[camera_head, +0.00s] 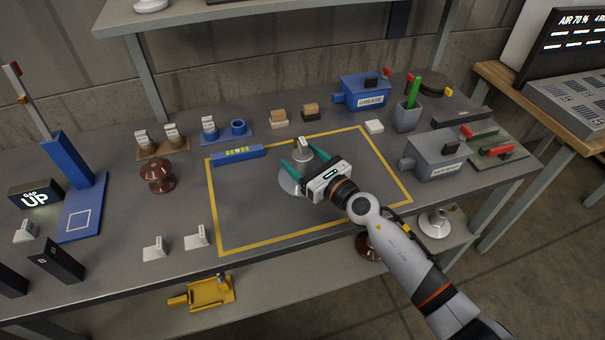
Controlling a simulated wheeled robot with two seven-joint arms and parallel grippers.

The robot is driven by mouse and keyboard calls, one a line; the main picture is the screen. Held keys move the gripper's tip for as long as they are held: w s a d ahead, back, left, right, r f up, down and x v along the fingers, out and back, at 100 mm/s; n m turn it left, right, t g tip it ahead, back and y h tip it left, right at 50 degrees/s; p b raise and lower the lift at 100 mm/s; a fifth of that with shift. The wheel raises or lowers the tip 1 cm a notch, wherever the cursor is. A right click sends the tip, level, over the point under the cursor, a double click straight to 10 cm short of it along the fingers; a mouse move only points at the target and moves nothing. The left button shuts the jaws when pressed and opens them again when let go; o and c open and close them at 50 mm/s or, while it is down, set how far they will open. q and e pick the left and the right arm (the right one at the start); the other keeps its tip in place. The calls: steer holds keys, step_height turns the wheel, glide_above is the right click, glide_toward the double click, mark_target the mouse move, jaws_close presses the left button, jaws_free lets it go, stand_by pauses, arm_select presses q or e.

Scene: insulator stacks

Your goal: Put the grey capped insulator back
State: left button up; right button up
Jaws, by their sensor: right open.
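A grey insulator (302,146) with a metal cap stands inside the yellow-outlined area of the bench. Its pale disc (288,181) shows partly beneath my right gripper. My right gripper (304,163) is open, with its teal fingers on either side of the insulator. The gripper body hides part of the insulator, and I cannot tell whether the fingers touch it. Another grey insulator (435,223) with a wide disc is on the lower shelf at the right. A brown insulator (157,176) stands on the bench left of the outline. My left gripper is not in view.
A blue GREASE box (365,92), a grey cup (407,117) and a grey box (436,160) stand at the right. A blue bar (238,155) lies along the outline's back left. A blue gauge stand (75,180) is at the left. The outlined area's front is clear.

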steer(key=c, duration=1.5)
steer(key=shift+w+r, duration=0.1)
steer(key=shift+r, duration=0.1)
jaws_close()
